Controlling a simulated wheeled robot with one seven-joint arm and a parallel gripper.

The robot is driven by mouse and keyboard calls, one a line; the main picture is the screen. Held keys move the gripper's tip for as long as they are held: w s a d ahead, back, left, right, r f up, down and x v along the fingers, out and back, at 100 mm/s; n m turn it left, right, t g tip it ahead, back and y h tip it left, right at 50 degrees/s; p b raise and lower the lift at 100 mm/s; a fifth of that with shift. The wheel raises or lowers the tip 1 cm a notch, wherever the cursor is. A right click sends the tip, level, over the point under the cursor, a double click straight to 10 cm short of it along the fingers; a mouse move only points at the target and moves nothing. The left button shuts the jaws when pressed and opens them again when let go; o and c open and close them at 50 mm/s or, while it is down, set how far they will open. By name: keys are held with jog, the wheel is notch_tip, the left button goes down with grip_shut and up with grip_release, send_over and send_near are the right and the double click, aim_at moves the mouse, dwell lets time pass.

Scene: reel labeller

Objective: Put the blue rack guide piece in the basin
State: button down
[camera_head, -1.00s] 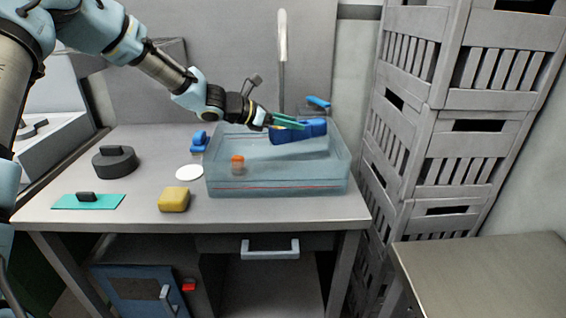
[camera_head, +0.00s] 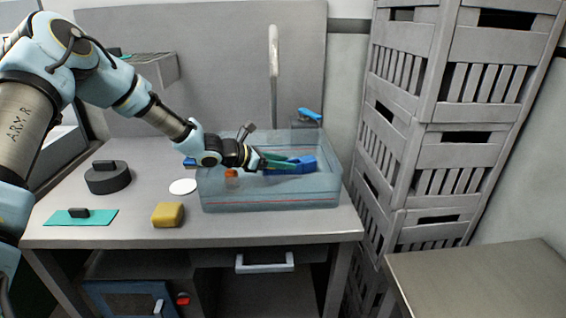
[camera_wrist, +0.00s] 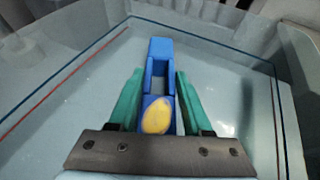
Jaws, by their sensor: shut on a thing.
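The blue rack guide piece (camera_head: 290,166) is inside the outline of the clear basin (camera_head: 270,205) in the head view. In the wrist view the blue piece (camera_wrist: 160,60) has an open slot and a yellow oval patch at its near end. My gripper (camera_head: 278,162) has green fingers and is shut on the piece. The fingers (camera_wrist: 157,105) lie on both sides of it in the wrist view, with the basin floor below. Whether the piece touches the floor I cannot tell.
A small orange-capped item (camera_head: 231,177) is at the basin's left side. A yellow block (camera_head: 168,214), a white disc (camera_head: 183,187), a dark round weight (camera_head: 108,178) and a green plate (camera_head: 80,217) lie on the table. A faucet (camera_head: 274,55) rises behind the basin. Grey crates (camera_head: 470,130) stand at right.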

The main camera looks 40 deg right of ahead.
jog(key=shift+c, duration=1.7)
grip_release()
jog(key=shift+r+p, duration=0.15)
jog(key=shift+p, duration=0.15)
jog(key=b+v, duration=0.2)
jog(key=v, duration=0.5)
jog(key=shift+a, duration=0.25)
jog(key=shift+r, duration=0.1)
